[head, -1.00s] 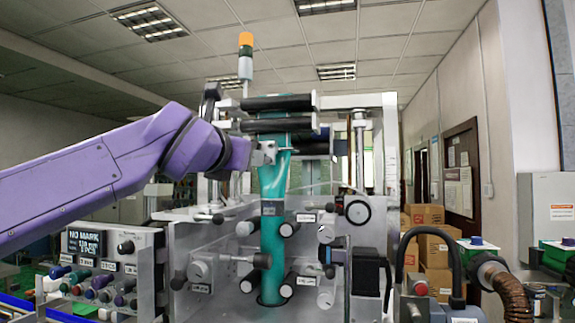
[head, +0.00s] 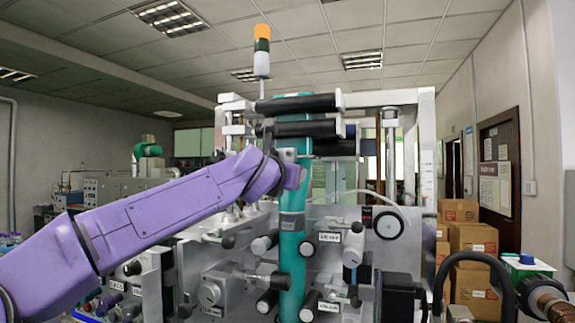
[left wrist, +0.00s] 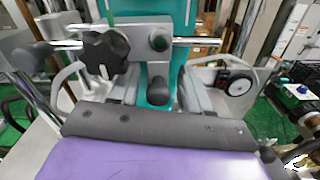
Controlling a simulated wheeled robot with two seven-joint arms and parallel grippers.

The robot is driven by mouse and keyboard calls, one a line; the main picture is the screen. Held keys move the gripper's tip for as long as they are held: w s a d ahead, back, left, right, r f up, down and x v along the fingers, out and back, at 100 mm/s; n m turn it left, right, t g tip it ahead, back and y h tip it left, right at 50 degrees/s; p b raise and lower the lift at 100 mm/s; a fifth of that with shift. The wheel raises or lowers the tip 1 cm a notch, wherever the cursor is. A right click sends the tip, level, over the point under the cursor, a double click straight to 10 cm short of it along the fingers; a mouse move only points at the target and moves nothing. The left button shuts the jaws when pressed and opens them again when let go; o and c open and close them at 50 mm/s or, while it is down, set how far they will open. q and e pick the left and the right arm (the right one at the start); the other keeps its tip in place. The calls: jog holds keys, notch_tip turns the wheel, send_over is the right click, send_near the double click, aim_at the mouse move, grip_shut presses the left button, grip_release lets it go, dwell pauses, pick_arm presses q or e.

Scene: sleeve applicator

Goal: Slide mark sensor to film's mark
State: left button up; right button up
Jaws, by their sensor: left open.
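The teal film (head: 294,225) runs vertically down the front of the machine, and it also shows in the left wrist view (left wrist: 158,92). In the left wrist view a grey sensor block (left wrist: 148,42) sits on a horizontal metal rail in front of the film. A black star-shaped knob (left wrist: 106,54) is on its left side. In the head view the purple left gripper (head: 297,174) is at the film, just below the grey block (head: 287,155). It is open; its fingertips are hard to make out. I cannot make out the mark on the film. My right gripper is not in view.
Black rollers (head: 298,103) cross above the film. Several rollers and knobs stick out of the metal front panel (head: 335,262) below. A black and white round dial (head: 388,225) is at right. Cardboard boxes (head: 470,240) stand further right.

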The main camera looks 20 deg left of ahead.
pick_arm(q)
jog(key=shift+s+a+r, duration=0.15)
jog(key=shift+s+a, duration=0.05)
jog(key=shift+s, duration=0.2)
jog(key=shift+w+d, duration=0.15)
grip_shut()
jog(key=shift+d, duration=0.7)
grip_release()
jog(key=s+b, duration=0.5)
jog(key=s, duration=0.5)
jog(key=shift+s+a, duration=0.2)
